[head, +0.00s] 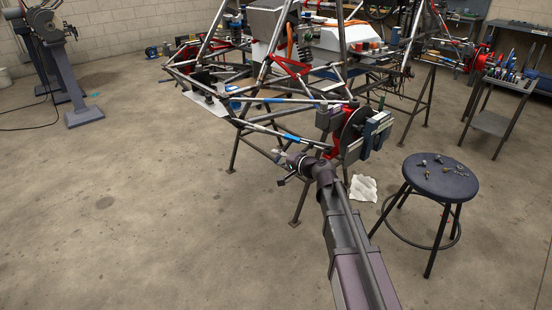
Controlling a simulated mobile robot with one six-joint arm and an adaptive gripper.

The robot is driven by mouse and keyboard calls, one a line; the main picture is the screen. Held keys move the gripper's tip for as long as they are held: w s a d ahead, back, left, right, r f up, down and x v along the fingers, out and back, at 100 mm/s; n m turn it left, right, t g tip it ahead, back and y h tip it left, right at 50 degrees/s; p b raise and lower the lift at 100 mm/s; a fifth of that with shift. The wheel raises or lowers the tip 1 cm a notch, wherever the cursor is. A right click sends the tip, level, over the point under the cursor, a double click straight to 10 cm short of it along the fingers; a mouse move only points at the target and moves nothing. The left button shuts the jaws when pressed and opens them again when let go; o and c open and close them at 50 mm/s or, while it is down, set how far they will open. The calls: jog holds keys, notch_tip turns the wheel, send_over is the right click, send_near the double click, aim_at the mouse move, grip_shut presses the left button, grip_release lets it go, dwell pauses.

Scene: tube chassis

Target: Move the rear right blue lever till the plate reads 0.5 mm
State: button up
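The tube chassis (268,82) stands on trestles. At its near corner is a red hub carrier with a dark disc (352,131) and a grey-blue plate-like block (377,134) on its outer side. No reading on this block can be made out. A rod with a blue section (291,137) runs from the frame to the hub, and another blue-marked rod (283,101) lies above it. I cannot tell which blue part is the rear right lever. My gripper (280,168) is just below the lower rod, left of the hub. Its fingers are too small to judge, and contact is unclear.
A round blue stool (440,176) with small parts on it stands right of my arm. A white cloth (364,188) lies on the floor near it. A tool cart (507,85) stands at the right.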

jog(key=c, duration=0.3)
jog(key=shift+s+d+r, duration=0.1)
grip_shut()
jog(key=d+m+p, duration=0.1)
jog(key=m, duration=0.1)
jog(key=s+d+r+m+g+p, duration=0.1)
jog(key=p, duration=0.1)
jog(key=shift+s+r+m, duration=0.1)
jog(key=shift+m, duration=0.3)
jog(key=s+d+r+m+g+h+p, duration=0.2)
jog(key=d+m+p, duration=0.5)
jog(key=m, duration=0.6)
jog(key=shift+s+r+g+p, duration=0.4)
jog(key=shift+s+r, duration=0.15)
jog(key=shift+s, duration=0.1)
